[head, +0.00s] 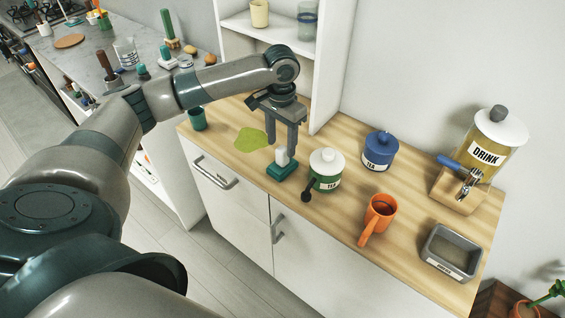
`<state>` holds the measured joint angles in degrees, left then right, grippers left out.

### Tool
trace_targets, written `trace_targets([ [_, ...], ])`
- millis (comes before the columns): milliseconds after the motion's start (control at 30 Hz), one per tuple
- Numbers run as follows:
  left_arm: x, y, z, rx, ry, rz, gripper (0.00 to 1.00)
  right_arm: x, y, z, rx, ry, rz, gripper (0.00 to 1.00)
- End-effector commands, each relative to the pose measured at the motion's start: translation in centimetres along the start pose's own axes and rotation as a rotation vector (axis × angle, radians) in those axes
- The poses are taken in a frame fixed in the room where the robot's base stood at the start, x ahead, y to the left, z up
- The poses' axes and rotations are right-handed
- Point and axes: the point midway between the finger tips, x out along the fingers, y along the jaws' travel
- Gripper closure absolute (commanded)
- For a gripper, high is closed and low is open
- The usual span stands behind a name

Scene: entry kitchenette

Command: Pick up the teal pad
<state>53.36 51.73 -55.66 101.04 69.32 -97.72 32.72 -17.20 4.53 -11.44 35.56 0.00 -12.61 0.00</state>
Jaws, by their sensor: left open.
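The teal pad (281,172) has a white upright grip on top. It stands on the wooden counter (342,208) near its front edge, left of a green-and-white tea canister. My left gripper (282,149) points down right over the pad with its two fingers apart. The white grip shows at the fingertips, between them in the picture; I cannot tell how far down the fingers reach around it. My right gripper is out of view.
A green spill (251,140) lies left of the pad. The tea canister (326,172), with a dark spoon, stands close at right. A blue canister (379,151), orange mug (379,214), drink dispenser (485,150) and grey bin (451,251) stand farther right. A teal cup (197,119) is at left.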

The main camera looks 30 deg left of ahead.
Motion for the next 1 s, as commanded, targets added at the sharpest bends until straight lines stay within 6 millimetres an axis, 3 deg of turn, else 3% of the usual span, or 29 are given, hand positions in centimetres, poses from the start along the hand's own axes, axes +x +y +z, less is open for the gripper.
trace_targets([
  [200,2.2,-0.1,-0.5,-0.001,-0.004,-0.001,0.52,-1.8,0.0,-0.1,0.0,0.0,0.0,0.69],
  [400,4.3,-0.1,-0.5,0.001,-0.001,-0.001,0.52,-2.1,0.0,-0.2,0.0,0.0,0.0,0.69],
  [900,4.6,-0.1,-0.5,0.001,0.0,-0.001,0.52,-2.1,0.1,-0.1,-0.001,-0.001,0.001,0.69],
  [1000,4.6,-0.1,-0.5,0.001,0.0,-0.001,0.73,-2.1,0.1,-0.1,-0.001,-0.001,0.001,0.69],
])
